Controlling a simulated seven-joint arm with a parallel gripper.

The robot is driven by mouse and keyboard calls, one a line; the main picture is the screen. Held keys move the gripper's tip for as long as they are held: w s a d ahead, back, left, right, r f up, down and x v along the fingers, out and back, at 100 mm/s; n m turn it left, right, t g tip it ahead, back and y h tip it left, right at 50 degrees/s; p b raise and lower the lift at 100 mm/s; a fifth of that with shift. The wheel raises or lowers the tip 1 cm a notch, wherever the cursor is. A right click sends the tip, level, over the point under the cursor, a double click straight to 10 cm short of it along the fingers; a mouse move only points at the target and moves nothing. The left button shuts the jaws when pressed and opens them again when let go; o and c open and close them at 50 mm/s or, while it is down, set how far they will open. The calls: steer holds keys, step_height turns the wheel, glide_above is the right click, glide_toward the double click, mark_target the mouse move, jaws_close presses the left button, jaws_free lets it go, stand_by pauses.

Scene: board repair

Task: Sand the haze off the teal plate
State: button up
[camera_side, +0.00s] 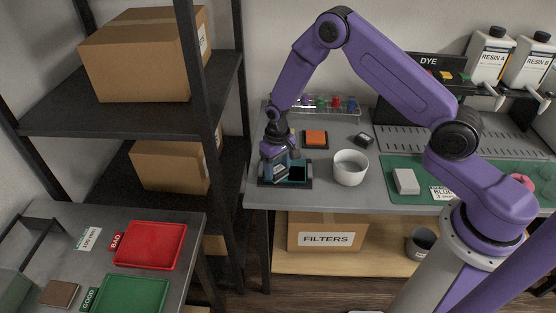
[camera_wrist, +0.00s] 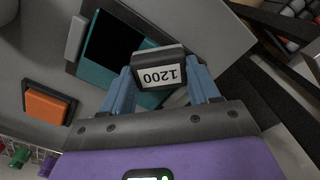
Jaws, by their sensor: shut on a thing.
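The teal plate (camera_wrist: 150,97) lies on the grey bench, with a large black area (camera_wrist: 115,40) on its face. In the side view it sits in a dark frame (camera_side: 308,183) at the bench's left end, partly hidden by my gripper. My gripper (camera_wrist: 162,82) is shut on a dark sanding block (camera_wrist: 158,54) with a white label reading 1200. The block is over the plate's edge nearest my gripper in the wrist view; I cannot tell whether they touch. My gripper (camera_side: 281,171) points down in the side view. I cannot make out any haze.
An orange block (camera_side: 316,138) in a dark holder lies behind the plate. A white cup (camera_side: 350,168) stands close to its right. A white block (camera_side: 405,181) lies on the green mat (camera_side: 470,170). Shelving (camera_side: 195,110) stands left.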

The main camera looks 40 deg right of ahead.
steer(key=shift+s+a, duration=0.3)
steer(key=shift+r, duration=4.05)
steer(key=shift+d, duration=0.15)
